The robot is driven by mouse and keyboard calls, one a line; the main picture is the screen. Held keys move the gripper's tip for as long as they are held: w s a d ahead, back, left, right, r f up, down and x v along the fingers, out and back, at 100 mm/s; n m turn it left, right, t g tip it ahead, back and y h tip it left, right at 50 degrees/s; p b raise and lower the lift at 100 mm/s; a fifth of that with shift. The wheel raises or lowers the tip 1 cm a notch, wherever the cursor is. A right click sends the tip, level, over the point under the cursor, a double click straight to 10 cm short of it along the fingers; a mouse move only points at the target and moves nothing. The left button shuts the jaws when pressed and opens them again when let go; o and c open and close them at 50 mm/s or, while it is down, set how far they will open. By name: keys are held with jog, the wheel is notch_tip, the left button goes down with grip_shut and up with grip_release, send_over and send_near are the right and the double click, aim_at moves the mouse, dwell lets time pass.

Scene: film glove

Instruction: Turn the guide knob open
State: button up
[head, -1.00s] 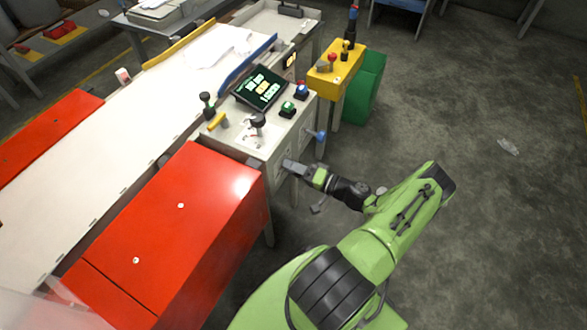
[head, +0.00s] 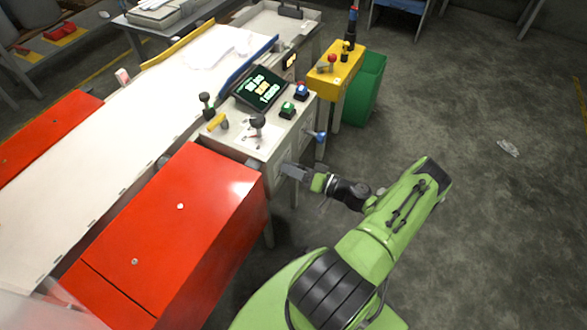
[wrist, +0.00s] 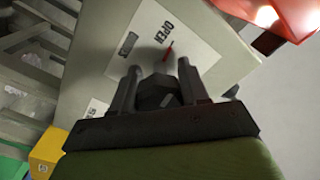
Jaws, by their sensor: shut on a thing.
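The guide knob (wrist: 157,93) is a dark, faceted knob on the pale side face of the control cabinet. In the wrist view it sits between the two fingers of my gripper (wrist: 158,68), which is shut on it. Behind it is a white label plate (wrist: 193,42) with the word OPEN, a second, darker marking that I cannot read, and a red line just past the knob. In the head view my gripper (head: 284,171) meets the cabinet's side below its top panel, and the knob is hidden there.
The control cabinet top (head: 232,139) carries a screen (head: 262,89), levers and buttons above my gripper. A red cover (head: 185,215) stands close to the left of my gripper. A yellow box (head: 335,70) and green bin (head: 367,88) stand behind.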

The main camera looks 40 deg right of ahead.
jog(key=shift+a+f, duration=0.1)
jog(key=shift+f, duration=0.05)
jog(key=o, duration=1.1)
jog(key=shift+c, duration=0.2)
jog(key=p+v, duration=0.1)
jog(key=v, duration=1.4)
jog(key=shift+s+p, duration=0.3)
jog(key=shift+s, duration=0.1)
